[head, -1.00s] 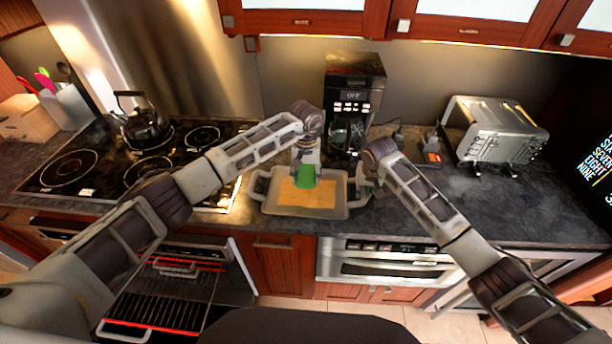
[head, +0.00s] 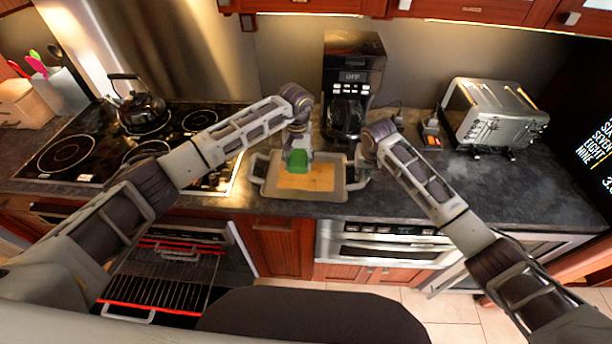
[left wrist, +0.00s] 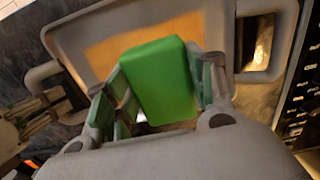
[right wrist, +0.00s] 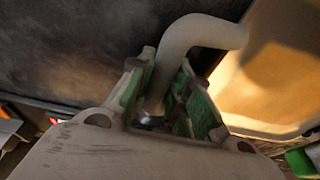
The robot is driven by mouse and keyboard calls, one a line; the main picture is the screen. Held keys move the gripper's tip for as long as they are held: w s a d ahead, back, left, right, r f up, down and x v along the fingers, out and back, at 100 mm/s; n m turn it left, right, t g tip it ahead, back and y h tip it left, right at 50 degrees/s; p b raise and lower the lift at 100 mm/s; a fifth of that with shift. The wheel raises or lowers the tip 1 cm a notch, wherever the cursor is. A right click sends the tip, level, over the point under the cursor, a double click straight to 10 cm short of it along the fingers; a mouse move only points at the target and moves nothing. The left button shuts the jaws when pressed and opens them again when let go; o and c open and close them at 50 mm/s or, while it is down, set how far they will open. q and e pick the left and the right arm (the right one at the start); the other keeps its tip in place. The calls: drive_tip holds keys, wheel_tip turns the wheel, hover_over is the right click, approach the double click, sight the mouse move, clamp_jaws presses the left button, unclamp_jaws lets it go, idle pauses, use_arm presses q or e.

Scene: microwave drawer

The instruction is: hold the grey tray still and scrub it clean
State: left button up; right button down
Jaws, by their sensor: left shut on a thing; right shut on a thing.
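The grey tray (head: 262,188) lies on the dark counter in front of the coffee maker. An orange-yellow patch (head: 308,181) covers much of its floor; it also shows in the left wrist view (left wrist: 105,50). My left gripper (left wrist: 163,88) is shut on a green sponge (left wrist: 160,75). In the head view the sponge (head: 298,160) is over the back middle part of the patch; whether it touches the tray is unclear. My right gripper (right wrist: 165,95) is shut on the tray's right-hand handle (right wrist: 200,33). In the head view the gripper itself is mostly hidden by my arm.
The black coffee maker (head: 350,85) stands close behind the tray. A stove with a kettle (head: 141,108) is to the left. A silver toaster (head: 492,114) stands to the right, with free counter before it (head: 430,190). An oven (head: 165,275) is open below left.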

sight(298, 186)
use_arm(q)
drive_tip(key=s+a, duration=0.2)
drive_tip(key=a, duration=0.3)
drive_tip(key=shift+s+a, duration=0.25)
drive_tip(key=shift+s, duration=0.1)
idle(0.3)
drive_tip(key=shift+f, duration=0.2)
drive_tip(key=shift+f, duration=2.65)
drive_tip(key=shift+f, duration=0.7)
idle(0.5)
drive_tip(key=shift+d, duration=0.2)
drive_tip(key=shift+s+d, duration=0.1)
drive_tip(key=shift+d, duration=1.1)
drive_tip(key=shift+d, duration=0.15)
drive_tip(key=shift+d+r, duration=0.1)
drive_tip(key=shift+d, duration=1.05)
